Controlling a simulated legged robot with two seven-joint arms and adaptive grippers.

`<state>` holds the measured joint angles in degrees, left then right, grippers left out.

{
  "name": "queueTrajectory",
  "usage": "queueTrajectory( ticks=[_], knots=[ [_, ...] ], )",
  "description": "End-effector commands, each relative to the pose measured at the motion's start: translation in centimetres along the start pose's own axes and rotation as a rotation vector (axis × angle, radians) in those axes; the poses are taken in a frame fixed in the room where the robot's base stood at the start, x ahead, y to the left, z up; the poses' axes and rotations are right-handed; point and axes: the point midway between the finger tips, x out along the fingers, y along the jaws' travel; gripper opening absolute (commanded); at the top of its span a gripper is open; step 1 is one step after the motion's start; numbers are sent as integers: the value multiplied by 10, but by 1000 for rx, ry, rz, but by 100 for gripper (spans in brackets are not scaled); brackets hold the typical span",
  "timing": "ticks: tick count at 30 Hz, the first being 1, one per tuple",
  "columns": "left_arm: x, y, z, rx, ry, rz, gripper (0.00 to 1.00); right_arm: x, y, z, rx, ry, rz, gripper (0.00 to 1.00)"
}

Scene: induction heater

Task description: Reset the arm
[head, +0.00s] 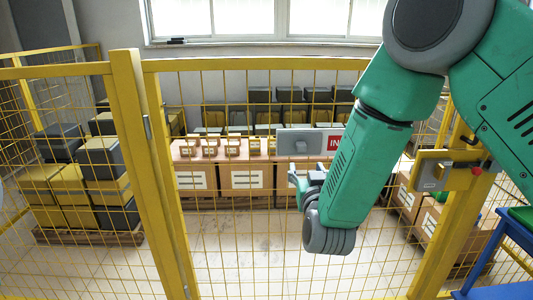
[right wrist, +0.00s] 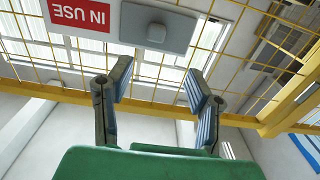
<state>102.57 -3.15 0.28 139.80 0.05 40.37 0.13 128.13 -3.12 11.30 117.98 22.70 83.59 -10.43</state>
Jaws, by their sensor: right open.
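My right arm comes in from the upper right of the head view, green with grey joints. My right gripper (head: 304,186) points away from me in front of the fence, and its fingers are partly hidden behind my forearm. In the right wrist view the two fingers of my right gripper (right wrist: 158,92) stand wide apart with nothing between them. My left gripper is in neither view.
A yellow mesh fence (head: 250,65) crosses the view close ahead. A red IN USE sign (right wrist: 80,14) and a grey plate (right wrist: 157,27) hang on it. A yellow latch with a grey box (head: 433,172) is at the right. Behind the fence are stacked bins (head: 62,142) and cardboard boxes (head: 247,178).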

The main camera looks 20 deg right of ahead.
Motion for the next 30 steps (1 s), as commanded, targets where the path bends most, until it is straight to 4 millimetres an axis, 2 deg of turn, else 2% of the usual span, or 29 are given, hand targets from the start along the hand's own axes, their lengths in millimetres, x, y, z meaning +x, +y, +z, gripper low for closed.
queueTrajectory(
  ticks=[2, 4, 5, 8, 11, 12, 14, 15, 17, 18, 21, 24, 27, 30],
  knots=[
    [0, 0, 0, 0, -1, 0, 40, -1, 0, 4, -2, -10, -3, 47],
    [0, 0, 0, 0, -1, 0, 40, -6, 1, 18, -10, -48, -14, 47],
    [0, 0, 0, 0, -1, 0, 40, -9, 1, 28, -15, -75, -23, 47],
    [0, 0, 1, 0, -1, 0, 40, -30, 6, 77, -40, -216, -62, 47],
    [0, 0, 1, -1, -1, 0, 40, -68, 16, 140, -72, -417, -108, 47],
    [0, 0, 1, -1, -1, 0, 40, -86, 21, 165, -84, -502, -126, 47],
    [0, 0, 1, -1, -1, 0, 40, -117, 30, 199, -102, -629, -149, 47],
    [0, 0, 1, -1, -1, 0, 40, -139, 36, 220, -114, -714, -163, 47],
    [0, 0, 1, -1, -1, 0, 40, -175, 47, 247, -131, -843, -180, 47],
    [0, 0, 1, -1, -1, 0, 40, -200, 55, 264, -143, -928, -191, 47],
    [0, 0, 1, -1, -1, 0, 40, -262, 75, 294, -170, -1131, -208, 47],
    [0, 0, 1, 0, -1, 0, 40, -316, 93, 311, -192, -1300, -217, 47],
    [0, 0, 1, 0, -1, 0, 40, -355, 106, 318, -209, -1420, -222, 47],
    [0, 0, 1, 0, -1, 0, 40, -377, 114, 320, -218, -1489, -222, 47]
  ],
)
